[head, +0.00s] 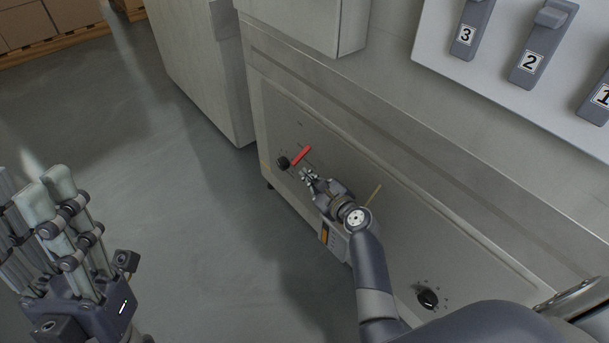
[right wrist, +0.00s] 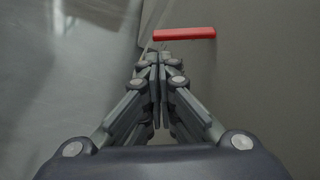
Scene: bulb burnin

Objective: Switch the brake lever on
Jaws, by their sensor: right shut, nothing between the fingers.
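The brake lever shows as a red handle (head: 301,155) on the grey front panel of the cabinet, slanting up to the right in the head view. In the right wrist view the red lever (right wrist: 184,34) lies level, just beyond my fingertips. My right gripper (head: 307,175) is shut and empty, close below the lever; whether it touches the lever I cannot tell. Its closed fingers also show in the right wrist view (right wrist: 158,62). My left gripper (head: 42,185) is at the lower left of the head view, away from the panel; its fingers point up, and their gap is unclear.
A board with numbered switches (head: 530,60) is at the upper right. The grey floor (head: 200,230) left of the cabinet is clear.

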